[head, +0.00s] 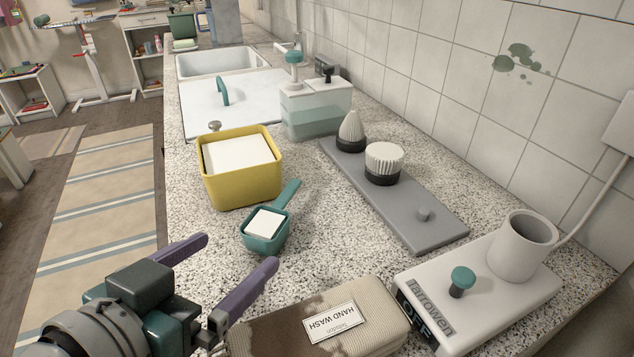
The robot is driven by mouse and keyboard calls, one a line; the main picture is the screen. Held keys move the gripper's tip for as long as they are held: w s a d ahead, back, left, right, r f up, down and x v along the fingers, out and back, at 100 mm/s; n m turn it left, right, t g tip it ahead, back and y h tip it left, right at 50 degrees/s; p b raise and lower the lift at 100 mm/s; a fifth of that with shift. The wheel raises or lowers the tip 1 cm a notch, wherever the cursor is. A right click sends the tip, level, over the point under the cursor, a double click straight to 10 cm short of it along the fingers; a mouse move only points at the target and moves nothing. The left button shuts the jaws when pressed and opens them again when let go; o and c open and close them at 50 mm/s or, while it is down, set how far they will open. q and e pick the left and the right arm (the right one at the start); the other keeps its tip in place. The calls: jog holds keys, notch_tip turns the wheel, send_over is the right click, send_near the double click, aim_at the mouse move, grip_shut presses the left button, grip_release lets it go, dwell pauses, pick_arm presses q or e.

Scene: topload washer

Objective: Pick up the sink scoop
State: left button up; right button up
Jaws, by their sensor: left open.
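The sink scoop is a small teal scoop (262,243) with a white block of contents in its cup. It rests on the speckled countertop, its handle pointing up and to the right. My left gripper (242,262) is at the lower left with its two purple fingers spread apart and empty. The fingers are on the near side of the scoop, apart from it. My right gripper is not in the view.
A yellow bin (240,185) with white contents stands just behind the scoop. A grey board (400,205) with two brush-like items lies to the right. A beige hand-wash packet (375,305) and a white appliance (490,295) are in front. A soap dispenser (315,115) stands farther back.

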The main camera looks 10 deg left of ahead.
aim_at(275, 215)
pick_arm(q)
jog(key=x, duration=0.4)
jog(key=shift+w+a+r, duration=0.1)
jog(key=shift+w+a, duration=0.05)
jog(key=shift+w, duration=0.05)
jog(key=b+x, duration=0.1)
jog(key=x, duration=0.4)
jog(key=shift+a, duration=0.1)
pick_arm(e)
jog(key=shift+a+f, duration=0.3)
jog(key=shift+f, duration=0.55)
pick_arm(q)
jog(key=shift+r, duration=0.1)
jog(key=c, duration=1.5)
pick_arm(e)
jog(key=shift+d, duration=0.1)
